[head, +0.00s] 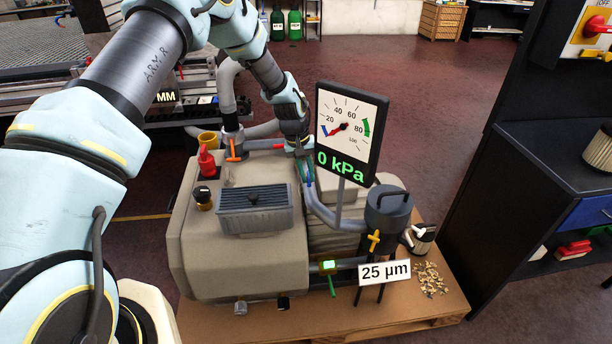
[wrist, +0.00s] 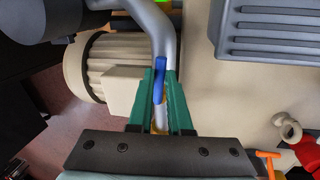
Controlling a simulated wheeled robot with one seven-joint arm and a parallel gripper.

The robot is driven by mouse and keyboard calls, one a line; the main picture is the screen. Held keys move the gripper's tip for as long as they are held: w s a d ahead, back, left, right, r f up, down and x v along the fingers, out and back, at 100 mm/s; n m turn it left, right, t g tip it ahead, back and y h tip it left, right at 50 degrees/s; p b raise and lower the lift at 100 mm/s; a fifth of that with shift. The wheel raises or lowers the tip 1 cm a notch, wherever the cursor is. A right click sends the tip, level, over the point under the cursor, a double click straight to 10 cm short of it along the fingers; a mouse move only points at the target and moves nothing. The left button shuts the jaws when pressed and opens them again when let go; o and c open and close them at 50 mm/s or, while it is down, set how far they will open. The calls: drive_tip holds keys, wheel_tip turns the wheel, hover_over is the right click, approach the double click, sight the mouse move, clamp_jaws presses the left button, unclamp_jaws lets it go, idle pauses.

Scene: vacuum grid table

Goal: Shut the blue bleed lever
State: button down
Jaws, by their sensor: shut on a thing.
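The blue bleed lever (wrist: 159,72) stands on the grey pipe (wrist: 166,20) and shows between my green fingertips in the wrist view. It lies roughly along the pipe there. My gripper (wrist: 160,88) is shut on the lever, one finger on each side.
An orange lever (head: 233,150) and a red valve (head: 207,162) are left of my gripper. A yellow lever (head: 374,240) and a green lever (head: 332,284) are at the front. The beige pump (head: 205,255) stands on a pallet, with a dark cabinet (head: 540,170) to the right.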

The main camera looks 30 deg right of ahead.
idle(0.3)
drive_tip(key=c, duration=0.8)
unclamp_jaws()
drive_tip(key=shift+c, duration=0.2)
wheel_tip(320, 180, up, 11)
drive_tip(key=w+a+b, duration=0.1)
drive_tip(key=b, duration=0.1)
drive_tip(key=shift+a+f, duration=0.2)
drive_tip(key=shift+a, duration=0.2)
